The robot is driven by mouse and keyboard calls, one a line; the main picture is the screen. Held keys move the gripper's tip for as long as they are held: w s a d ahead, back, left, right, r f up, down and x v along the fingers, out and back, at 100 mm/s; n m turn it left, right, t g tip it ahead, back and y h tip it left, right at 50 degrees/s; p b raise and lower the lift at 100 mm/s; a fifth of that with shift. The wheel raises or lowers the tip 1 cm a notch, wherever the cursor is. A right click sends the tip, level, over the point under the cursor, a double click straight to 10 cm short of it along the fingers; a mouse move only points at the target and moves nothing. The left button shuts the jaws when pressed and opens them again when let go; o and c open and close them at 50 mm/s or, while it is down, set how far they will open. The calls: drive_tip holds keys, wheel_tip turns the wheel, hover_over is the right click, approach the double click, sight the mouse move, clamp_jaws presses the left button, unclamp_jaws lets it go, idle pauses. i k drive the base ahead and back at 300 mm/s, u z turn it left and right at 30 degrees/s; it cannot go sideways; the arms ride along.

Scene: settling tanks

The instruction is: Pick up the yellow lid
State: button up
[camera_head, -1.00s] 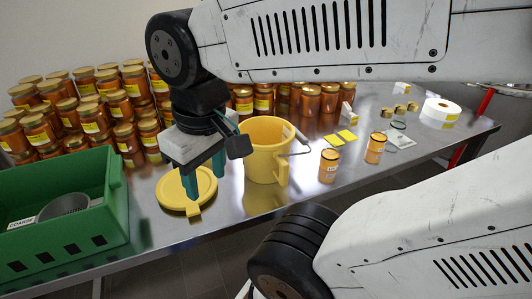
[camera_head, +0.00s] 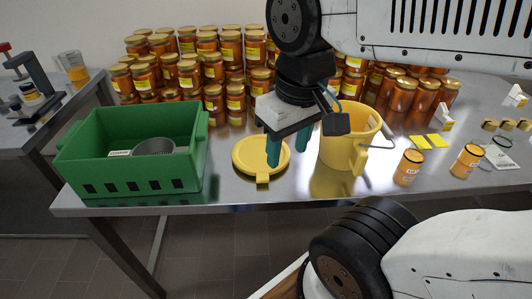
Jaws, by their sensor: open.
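The yellow lid (camera_head: 246,158) lies flat on the steel table, with its tab toward the front edge. My gripper (camera_head: 288,150) points down with its green fingers apart, above the right part of the lid. One finger overlaps the lid in the picture, and the other is at its right, close to the yellow bucket. Whether the fingertips touch the lid or table cannot be told. Nothing is held between them.
The yellow bucket (camera_head: 338,152) with a wire handle stands just right of my gripper. A green crate (camera_head: 130,180) stands left of the lid. Stacked honey jars (camera_head: 213,72) fill the back. Two small jars (camera_head: 409,168) stand at right. Bare table (camera_head: 226,190) lies in front of the lid.

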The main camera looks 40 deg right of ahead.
sight(248, 155)
drive_tip(key=k, duration=1.1)
drive_tip(key=u, duration=0.65)
drive_tip(key=i, duration=0.95)
drive_tip(key=z, duration=0.1)
